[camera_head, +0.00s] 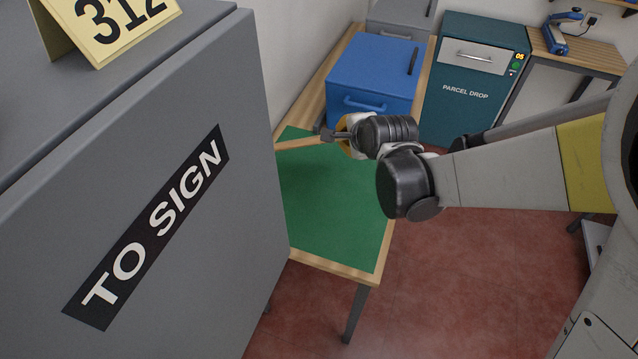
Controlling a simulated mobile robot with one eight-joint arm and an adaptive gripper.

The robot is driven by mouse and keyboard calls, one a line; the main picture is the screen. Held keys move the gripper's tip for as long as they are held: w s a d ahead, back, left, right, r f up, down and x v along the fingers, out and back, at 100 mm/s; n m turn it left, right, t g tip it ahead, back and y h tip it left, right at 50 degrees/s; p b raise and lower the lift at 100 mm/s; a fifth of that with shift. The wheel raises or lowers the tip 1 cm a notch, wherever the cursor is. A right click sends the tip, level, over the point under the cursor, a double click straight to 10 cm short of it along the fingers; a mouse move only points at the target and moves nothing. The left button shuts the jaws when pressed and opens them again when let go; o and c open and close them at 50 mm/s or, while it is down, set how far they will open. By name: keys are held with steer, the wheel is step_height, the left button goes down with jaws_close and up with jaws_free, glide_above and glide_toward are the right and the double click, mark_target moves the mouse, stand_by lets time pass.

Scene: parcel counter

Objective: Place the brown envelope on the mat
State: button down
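The brown envelope (299,143) shows as a thin tan strip, seen nearly edge-on, over the far left part of the green mat (335,210). Its left end is hidden behind the grey cabinet. My gripper (326,134) is at the envelope's right end and appears shut on it, with the fingers small and partly hidden by my wrist. The mat lies on a wooden-edged table; its left side is hidden by the cabinet. I cannot tell how high the envelope is above the mat.
A grey cabinet marked "TO SIGN" (190,260) fills the left, with a yellow "312" sign (105,22) on top. A blue box (372,78) stands behind the mat. A teal "PARCEL DROP" cabinet (462,105) stands beyond. The mat's near part is clear.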

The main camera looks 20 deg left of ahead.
step_height(320, 180, down, 9)
steer(key=b, duration=0.6)
steer(key=shift+b, duration=0.35)
steer(key=c, duration=1.8)
jaws_free()
steer(key=shift+o, duration=0.2)
steer(key=shift+r, duration=0.1)
steer(key=p+v, duration=0.4)
steer(key=v, duration=0.4)
